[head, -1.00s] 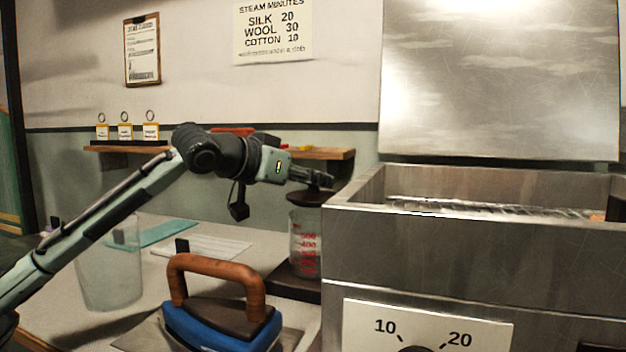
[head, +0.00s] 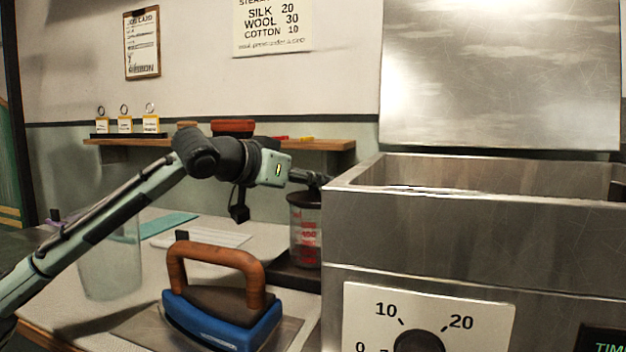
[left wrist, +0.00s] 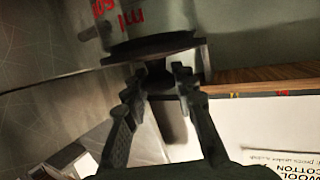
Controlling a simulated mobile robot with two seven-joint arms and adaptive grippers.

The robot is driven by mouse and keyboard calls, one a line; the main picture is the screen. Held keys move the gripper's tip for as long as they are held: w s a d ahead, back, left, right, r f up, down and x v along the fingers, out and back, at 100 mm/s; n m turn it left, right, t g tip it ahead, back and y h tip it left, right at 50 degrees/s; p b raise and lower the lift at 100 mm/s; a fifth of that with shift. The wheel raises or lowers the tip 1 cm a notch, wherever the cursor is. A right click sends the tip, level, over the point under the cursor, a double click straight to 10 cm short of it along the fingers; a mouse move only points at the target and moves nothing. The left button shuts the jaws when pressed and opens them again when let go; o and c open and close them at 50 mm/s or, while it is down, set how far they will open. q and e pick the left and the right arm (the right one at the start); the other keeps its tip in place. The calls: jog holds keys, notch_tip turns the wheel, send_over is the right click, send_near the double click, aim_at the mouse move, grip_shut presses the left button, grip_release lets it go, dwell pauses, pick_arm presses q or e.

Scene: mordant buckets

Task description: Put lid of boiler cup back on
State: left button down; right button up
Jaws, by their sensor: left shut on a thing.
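The boiler cup (head: 304,238) is a clear measuring cup with red markings, standing on a dark base left of the steel tank. Its dark round lid (head: 304,200) is level at the cup's rim and appears to rest on it. My left gripper (head: 318,178) is above the lid, shut on its knob, which is mostly hidden in the head view. In the left wrist view, the gripper fingers (left wrist: 158,75) close around the knob, with the lid (left wrist: 152,47) against the cup (left wrist: 150,18). My right gripper is out of view.
A steel tank (head: 470,240) with a raised lid stands close on the right. A blue iron (head: 225,318) with a brown handle stands in front, and a clear container (head: 110,265) is at the left. A wooden shelf (head: 310,145) runs behind my arm.

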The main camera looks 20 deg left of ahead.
pick_arm(q)
jog(key=shift+f, duration=0.4)
jog(key=c, duration=1.1)
grip_release()
jog(key=shift+c, duration=0.2)
jog(key=shift+r, duration=0.1)
jog(key=shift+s, duration=0.1)
jog(key=v, duration=1.1)
jog(key=shift+s+a+r, duration=0.2)
jog(key=shift+s, duration=0.15)
